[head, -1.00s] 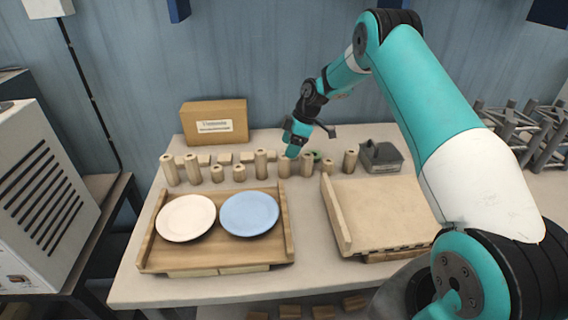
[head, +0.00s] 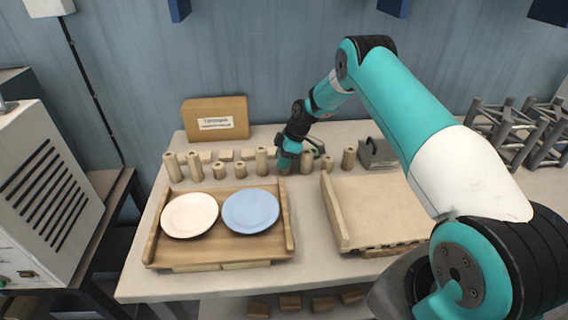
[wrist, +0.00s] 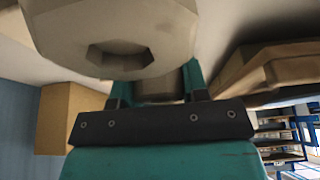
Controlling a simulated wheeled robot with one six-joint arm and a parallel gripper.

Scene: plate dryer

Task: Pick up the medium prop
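The wooden props are upright cylinders with holes in their tops, in a row behind the trays. Tall ones include the prop left of my gripper (head: 261,161); a short one (head: 219,171) stands further left. My gripper (head: 284,163) is low over the row, at a prop of seemingly medium height (head: 284,169), mostly hidden by the fingers. In the wrist view a prop with an octagonal hole (wrist: 165,25) looms close to the camera. The teal fingers (wrist: 155,80) stand apart, with part of a wooden prop (wrist: 158,90) between them. Contact is not clear.
A wooden tray (head: 164,254) holds a white plate (head: 189,215) and a blue plate (head: 250,211). A second wooden tray (head: 380,205) stands right. A cardboard box (head: 215,118) and a grey device (head: 377,153) are behind. Neighbouring props stand close to my gripper.

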